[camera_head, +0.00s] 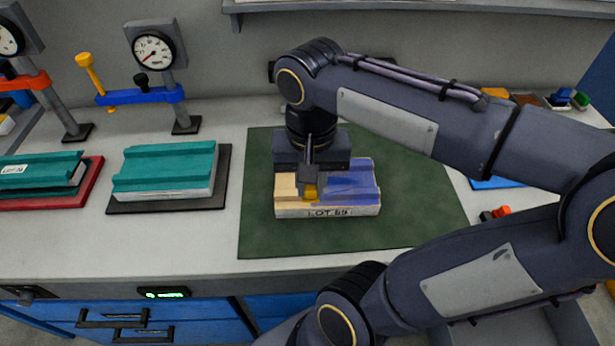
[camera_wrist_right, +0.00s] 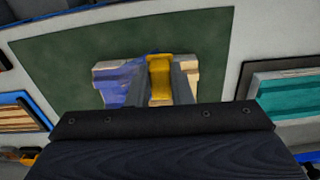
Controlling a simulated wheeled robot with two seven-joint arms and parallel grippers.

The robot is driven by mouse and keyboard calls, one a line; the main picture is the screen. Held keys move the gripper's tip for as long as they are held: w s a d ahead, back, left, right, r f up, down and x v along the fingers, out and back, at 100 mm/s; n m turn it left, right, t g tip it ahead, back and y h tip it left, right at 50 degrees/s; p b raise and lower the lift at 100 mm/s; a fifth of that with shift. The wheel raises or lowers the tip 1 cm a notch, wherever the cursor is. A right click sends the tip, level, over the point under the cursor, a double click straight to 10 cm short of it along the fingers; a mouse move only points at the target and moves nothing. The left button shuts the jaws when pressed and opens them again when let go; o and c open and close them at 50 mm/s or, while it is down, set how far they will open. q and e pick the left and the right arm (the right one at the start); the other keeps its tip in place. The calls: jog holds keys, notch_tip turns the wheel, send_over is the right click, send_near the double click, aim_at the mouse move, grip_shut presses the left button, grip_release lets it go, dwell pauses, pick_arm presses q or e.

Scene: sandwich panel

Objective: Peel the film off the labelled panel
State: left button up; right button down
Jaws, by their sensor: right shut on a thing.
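The labelled panel (camera_head: 328,211) lies on the green mat, with "LOT" lettering on its front edge. Bluish see-through film (camera_head: 351,184) covers its right part in the head view; the left part (camera_head: 285,187) shows bare pale wood. My right gripper (camera_head: 310,188) points down over the panel, left of its middle, shut on a yellow tab (camera_wrist_right: 160,80). In the right wrist view the tab sits between the fingers, with the blue film (camera_wrist_right: 122,84) to its left. Whether the tab is lifted clear of the panel I cannot tell. My left gripper is not in view.
The green mat (camera_head: 262,226) has free room around the panel. To the left, a teal-topped panel (camera_head: 165,169) lies on a dark plate, and another (camera_head: 42,176) on a red plate. Dial gauge stands (camera_head: 153,52) rise behind them. Blue drawers (camera_head: 200,310) are below the bench.

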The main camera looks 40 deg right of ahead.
jog(key=w+d+p, duration=0.1)
jog(key=d, duration=1.6)
jog(key=shift+w, duration=0.4)
dwell(0.8)
jog(key=shift+d, duration=0.15)
jog(key=s+d+r+p, duration=0.3)
jog(key=s+d, duration=0.6)
jog(key=d, duration=0.1)
jog(key=shift+s+d+r+p, duration=0.25)
jog(key=shift+s+r+p, duration=0.05)
jog(key=shift+s+r, duration=0.1)
dwell(1.0)
jog(key=s+d+r+p, duration=0.3)
jog(key=s+d+r, duration=0.2)
jog(key=s+d, duration=0.1)
jog(key=shift+s+d+p, duration=0.15)
jog(key=shift+d+p, duration=0.2)
jog(key=shift+d, duration=0.2)
dwell(0.8)
